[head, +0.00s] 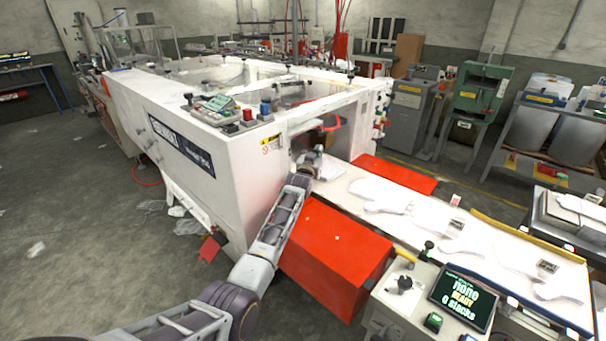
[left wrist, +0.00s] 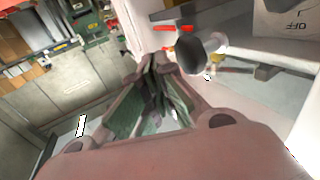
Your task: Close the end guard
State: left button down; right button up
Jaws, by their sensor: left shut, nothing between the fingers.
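The white machine (head: 195,165) has an opening in its end face, above the start of the white conveyor belt (head: 385,205). A red edge or handle (head: 331,124) shows at the top of this opening; I take it for part of the end guard, whose panel I cannot make out clearly. My left gripper (head: 312,160) is at the opening, below the red part. In the left wrist view, my left gripper's fingers (left wrist: 161,68) are shut and empty. A red bar (left wrist: 173,29) and a dark rounded knob (left wrist: 202,50) show just beyond the fingertips; I cannot tell if they touch.
Red boxes (head: 330,262) flank the belt. Flat white glove shapes lie on the belt. A control box with a screen (head: 462,298) stands at the front right. A green press (head: 480,92) stands behind. The floor at left is mostly open, with scattered clear scraps.

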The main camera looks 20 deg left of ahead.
pick_arm(q)
jog(key=s, duration=1.1)
jog(key=shift+s+a, duration=0.35)
jog(key=shift+a, duration=0.1)
dwell(0.4)
